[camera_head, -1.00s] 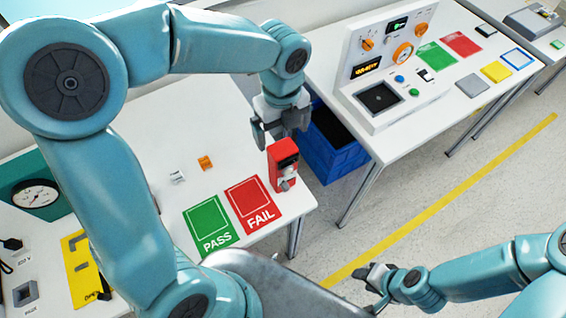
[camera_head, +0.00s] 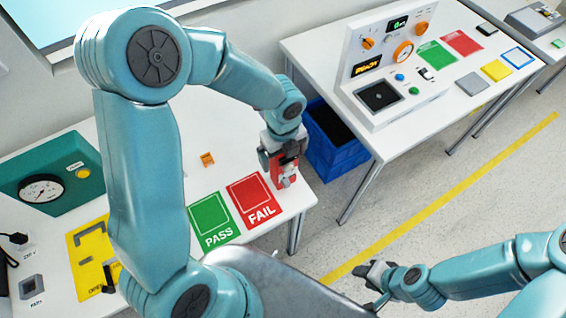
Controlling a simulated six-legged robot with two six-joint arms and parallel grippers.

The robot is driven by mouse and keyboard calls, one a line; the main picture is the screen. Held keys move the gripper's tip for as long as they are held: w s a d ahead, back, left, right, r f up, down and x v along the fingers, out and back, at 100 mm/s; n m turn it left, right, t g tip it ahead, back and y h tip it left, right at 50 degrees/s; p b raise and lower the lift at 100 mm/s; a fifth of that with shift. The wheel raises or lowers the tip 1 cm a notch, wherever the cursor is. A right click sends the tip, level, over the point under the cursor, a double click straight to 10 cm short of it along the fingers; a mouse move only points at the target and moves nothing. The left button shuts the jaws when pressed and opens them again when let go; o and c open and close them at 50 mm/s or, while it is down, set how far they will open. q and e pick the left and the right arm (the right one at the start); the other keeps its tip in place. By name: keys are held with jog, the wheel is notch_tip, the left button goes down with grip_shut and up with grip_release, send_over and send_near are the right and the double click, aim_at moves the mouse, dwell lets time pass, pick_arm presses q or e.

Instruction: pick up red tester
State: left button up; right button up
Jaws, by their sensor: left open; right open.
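The red tester (camera_head: 285,176) stands upright on the white table, beside the right edge of the red FAIL mat (camera_head: 251,201). My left gripper (camera_head: 282,165) is over the tester's upper part, with its open fingers on either side of it. The fingers hide part of the tester, and I cannot tell whether they touch it. My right gripper (camera_head: 372,275) is open and empty above the floor at the lower right, far from the tester.
A green PASS mat (camera_head: 213,221) lies left of the FAIL mat. A small orange block (camera_head: 207,159) sits behind them. A blue crate (camera_head: 335,150) stands on the floor between the tables. A control panel (camera_head: 397,60) stands on the other table.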

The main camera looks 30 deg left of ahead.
pick_arm(q)
jog(key=c, duration=0.4)
jog(key=shift+w, duration=0.15)
jog(key=c, duration=1.3)
